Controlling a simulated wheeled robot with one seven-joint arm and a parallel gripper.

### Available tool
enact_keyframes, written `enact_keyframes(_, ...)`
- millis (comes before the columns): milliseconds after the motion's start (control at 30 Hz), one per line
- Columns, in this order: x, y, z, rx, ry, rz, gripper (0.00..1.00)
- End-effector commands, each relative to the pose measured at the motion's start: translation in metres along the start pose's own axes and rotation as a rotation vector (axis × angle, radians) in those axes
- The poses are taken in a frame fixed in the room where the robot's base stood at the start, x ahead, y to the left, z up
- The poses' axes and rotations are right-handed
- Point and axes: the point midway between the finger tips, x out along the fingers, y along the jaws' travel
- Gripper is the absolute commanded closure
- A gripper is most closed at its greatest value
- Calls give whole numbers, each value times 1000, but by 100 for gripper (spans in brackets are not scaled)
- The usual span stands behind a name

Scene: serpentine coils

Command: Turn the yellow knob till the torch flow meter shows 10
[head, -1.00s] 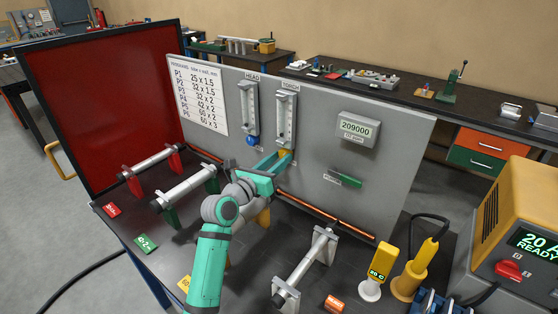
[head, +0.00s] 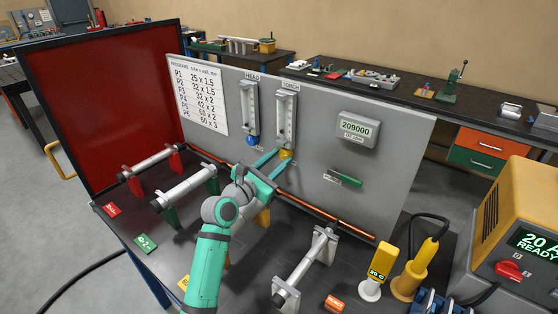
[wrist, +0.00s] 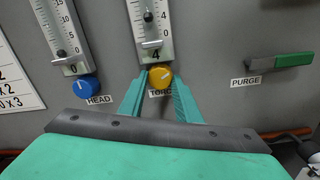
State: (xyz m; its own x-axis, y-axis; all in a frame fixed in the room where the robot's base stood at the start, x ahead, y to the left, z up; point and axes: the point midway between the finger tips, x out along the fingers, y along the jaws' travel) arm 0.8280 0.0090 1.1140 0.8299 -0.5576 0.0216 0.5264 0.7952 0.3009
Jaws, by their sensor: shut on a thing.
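The yellow knob (wrist: 160,77) sits on the grey panel under the torch flow meter (wrist: 150,25); it also shows in the head view (head: 285,155). The knob carries a pale pointer line. The torch meter's window reads 4, and its dark float sits low in the tube in the wrist view. My gripper (wrist: 160,86) is shut on the yellow knob, one finger on each side. The TORCH label below the knob is partly hidden by a finger.
The blue HEAD knob (wrist: 84,88) is close on the left, under a meter reading 0. The green purge lever (wrist: 291,60) is to the right. A copper tube (head: 330,215) runs along the panel's foot. Pipes on stands (head: 185,185) fill the bench below.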

Motion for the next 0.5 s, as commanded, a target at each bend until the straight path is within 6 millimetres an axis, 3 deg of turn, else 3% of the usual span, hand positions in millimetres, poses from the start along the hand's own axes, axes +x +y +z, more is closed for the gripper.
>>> enact_keyframes(467,0,-1,-2,18,2,-3,92)
enact_keyframes(500,0,-1,-2,18,2,-3,65)
